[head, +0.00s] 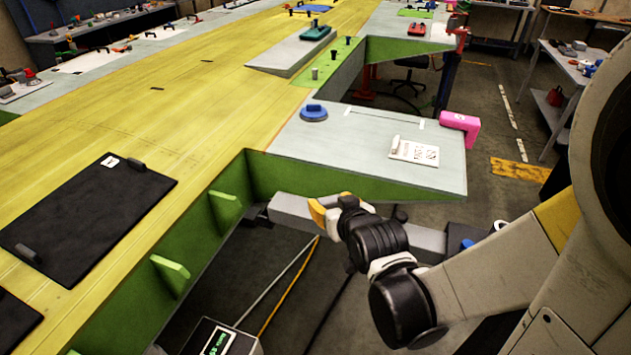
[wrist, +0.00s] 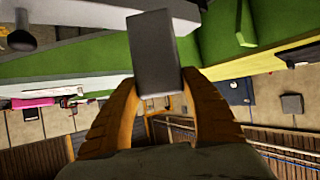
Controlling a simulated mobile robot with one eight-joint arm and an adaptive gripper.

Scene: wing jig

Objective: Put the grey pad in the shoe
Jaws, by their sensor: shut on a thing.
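My gripper (head: 318,211) has orange-yellow fingers and is beside the green edge of the wing structure, below the grey panel. In the wrist view the fingers (wrist: 160,90) are shut on the grey pad (wrist: 156,48), a plain dark-grey block that sticks out beyond the fingertips. In the head view a grey blocky shape (head: 288,213) shows at the fingertips. I cannot tell there where the pad ends and a grey bar behind begins. I cannot clearly make out the shoe in either view.
The grey panel (head: 350,150) above my gripper carries a blue round tool (head: 313,113), a white card (head: 414,151) and a pink part (head: 460,128). Green ribs (head: 225,208) stick out at the left. A black mat (head: 85,215) lies on the yellow skin. A display box (head: 218,338) stands below.

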